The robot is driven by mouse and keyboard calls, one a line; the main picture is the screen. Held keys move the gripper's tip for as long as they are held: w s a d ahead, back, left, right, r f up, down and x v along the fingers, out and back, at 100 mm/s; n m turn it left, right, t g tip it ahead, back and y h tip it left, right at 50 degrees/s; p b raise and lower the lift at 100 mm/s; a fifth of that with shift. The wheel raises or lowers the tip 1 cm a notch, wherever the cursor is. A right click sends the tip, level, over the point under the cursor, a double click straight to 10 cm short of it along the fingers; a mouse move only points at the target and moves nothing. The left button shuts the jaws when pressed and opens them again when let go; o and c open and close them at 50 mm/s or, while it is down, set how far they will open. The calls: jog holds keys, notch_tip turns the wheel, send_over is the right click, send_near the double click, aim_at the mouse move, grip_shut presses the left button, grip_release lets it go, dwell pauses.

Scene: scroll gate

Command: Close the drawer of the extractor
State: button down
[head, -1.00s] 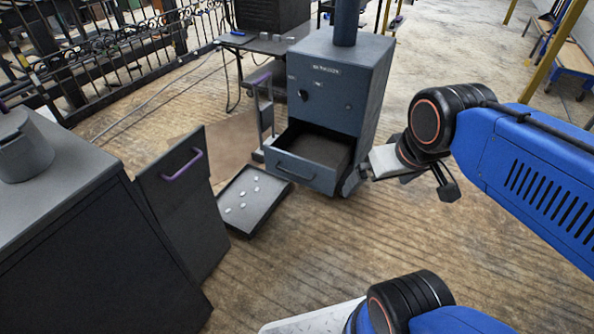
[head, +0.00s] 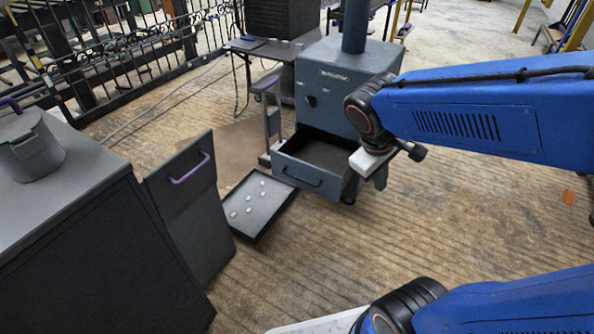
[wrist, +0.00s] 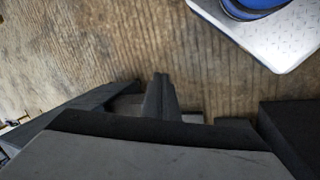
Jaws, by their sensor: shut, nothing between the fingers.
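The extractor (head: 335,110) is a grey-blue box with a pipe on top, a dark knob and a label. Its drawer (head: 298,178) at the bottom is pulled out, with a handle on its front and an empty-looking dark inside. My gripper (head: 381,182) points down at the right side of the drawer, close to it in the picture; I cannot tell whether it touches. My arm covers the extractor's right part. In the wrist view the fingers of my gripper (wrist: 159,97) are together with nothing between them. A dark slanted panel lies left of them, unclear what it is.
A shallow tray (head: 272,213) with several pale pieces lies on the floor before the drawer. A dark cabinet (head: 75,225) with an open door (head: 195,195) stands at left, a grey canister (head: 30,150) on top.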

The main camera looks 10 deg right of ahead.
jog(key=w+a+f+n+h, duration=0.1)
jog(key=w+f+n+h, duration=0.35)
jog(key=w, duration=0.45)
jog(key=n+t+h, duration=0.2)
jog(key=n+t, duration=0.7)
jog(key=n, duration=0.9)
send_near(302, 166)
jog(key=x, duration=0.4)
jog(key=shift+w+f, duration=0.2)
jog(key=shift+f, duration=0.2)
jog(key=shift+w+d, duration=0.6)
jog(key=w+d, duration=1.6)
jog(key=w, duration=0.1)
